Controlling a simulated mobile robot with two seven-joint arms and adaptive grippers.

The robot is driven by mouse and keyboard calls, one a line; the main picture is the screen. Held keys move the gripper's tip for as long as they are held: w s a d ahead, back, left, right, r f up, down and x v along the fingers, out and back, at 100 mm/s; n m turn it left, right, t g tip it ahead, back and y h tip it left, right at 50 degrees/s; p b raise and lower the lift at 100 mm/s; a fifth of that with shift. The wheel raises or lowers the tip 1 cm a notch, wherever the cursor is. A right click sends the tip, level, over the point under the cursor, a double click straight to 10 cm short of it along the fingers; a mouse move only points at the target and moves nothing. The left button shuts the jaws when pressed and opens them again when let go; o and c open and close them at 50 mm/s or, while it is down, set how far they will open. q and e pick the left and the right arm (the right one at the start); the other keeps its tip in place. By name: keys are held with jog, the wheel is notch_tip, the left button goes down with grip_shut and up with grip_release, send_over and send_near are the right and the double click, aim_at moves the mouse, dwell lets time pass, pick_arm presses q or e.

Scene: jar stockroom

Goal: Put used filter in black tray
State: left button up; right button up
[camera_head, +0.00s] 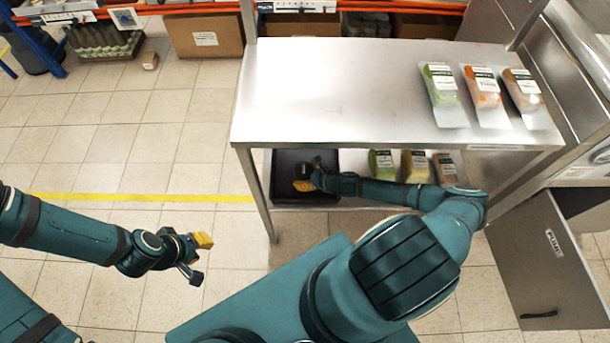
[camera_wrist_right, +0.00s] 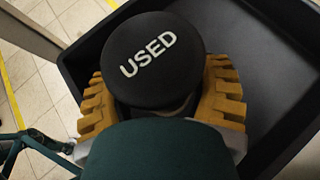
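The used filter (camera_wrist_right: 155,58) shows in the right wrist view as a round black cap lettered "USED". My right gripper (camera_wrist_right: 160,100) has its yellow fingers on both sides of it, and they look closed on it. The filter is over the black tray (camera_wrist_right: 262,50); I cannot tell whether it touches the tray floor. In the head view the black tray (camera_head: 283,188) sits on the lower shelf at its left end, with my right gripper (camera_head: 308,178) over it. My left gripper (camera_head: 197,258) is over the floor at the left, its fingers apart and empty.
The metal table's upper shelf (camera_head: 330,90) lies above the tray and holds several packages (camera_head: 482,93) at the right. More packages (camera_head: 415,165) stand on the lower shelf right of the tray. A table leg (camera_head: 256,195) stands close to the tray's left side.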

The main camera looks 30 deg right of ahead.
jog(key=o, duration=0.5)
jog(key=shift+r, duration=0.15)
jog(key=p+v, duration=0.2)
jog(key=v, duration=1)
jog(key=shift+p, duration=0.3)
jog(key=shift+s, duration=0.15)
